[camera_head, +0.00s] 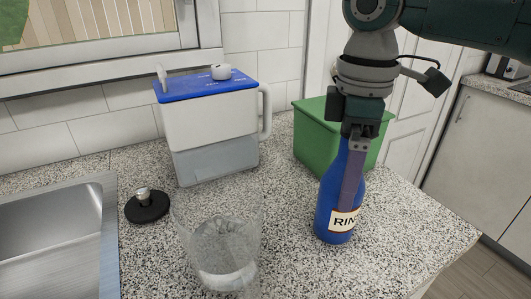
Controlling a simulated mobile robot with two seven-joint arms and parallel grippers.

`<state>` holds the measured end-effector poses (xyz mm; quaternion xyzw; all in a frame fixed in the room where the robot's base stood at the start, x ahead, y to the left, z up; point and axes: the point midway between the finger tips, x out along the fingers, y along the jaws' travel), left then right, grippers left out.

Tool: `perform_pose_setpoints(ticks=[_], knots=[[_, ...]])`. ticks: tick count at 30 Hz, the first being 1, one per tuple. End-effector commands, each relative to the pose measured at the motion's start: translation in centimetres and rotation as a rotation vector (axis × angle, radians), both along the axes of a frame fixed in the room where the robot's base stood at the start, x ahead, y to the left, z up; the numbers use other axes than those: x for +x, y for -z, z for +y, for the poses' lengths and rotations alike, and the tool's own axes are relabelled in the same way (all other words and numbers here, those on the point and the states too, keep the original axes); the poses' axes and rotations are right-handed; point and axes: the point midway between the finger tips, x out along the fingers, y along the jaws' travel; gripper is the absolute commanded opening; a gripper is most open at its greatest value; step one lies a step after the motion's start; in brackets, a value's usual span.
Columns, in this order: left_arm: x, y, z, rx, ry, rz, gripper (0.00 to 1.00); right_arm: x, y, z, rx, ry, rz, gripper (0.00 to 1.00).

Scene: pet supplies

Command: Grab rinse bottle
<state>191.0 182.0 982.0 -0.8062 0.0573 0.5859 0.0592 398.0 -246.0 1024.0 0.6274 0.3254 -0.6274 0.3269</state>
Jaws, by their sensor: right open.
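The blue rinse bottle (328,205) stands upright on the speckled counter, near its right side. Its white label with a dark band shows the letters "RIN". My right gripper (351,190) comes down from above at the bottle, pointing down. One long finger passes in front of the bottle's neck and upper body; the other finger is hidden. The gripper is open, and I cannot tell whether its fingers touch the bottle. The bottle's top is hidden by the gripper. My left gripper is not in view.
A green bin (310,130) stands just behind the bottle. A white pitcher-like container with a blue lid (205,125) stands by the wall. A clear glass (225,260), a black sink stopper (147,207) and a steel sink (50,240) lie to the left. The counter edge is at right.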

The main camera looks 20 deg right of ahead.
Motion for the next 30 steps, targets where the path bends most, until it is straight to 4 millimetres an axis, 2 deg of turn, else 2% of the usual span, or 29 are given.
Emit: perform_pose_setpoints(ticks=[2, 27, 30], knots=[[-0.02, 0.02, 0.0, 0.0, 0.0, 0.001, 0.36, 0.0, -0.02, 0.01, 0.0, 0.0, 0.0, 0.97], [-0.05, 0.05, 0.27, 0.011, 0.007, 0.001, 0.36, 0.01, -0.08, 0.01, 0.0, 0.0, 0.0, 0.02], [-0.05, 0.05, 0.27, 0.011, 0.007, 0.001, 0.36, 0.01, -0.08, 0.01, 0.001, 0.0, -0.001, 0.0]])
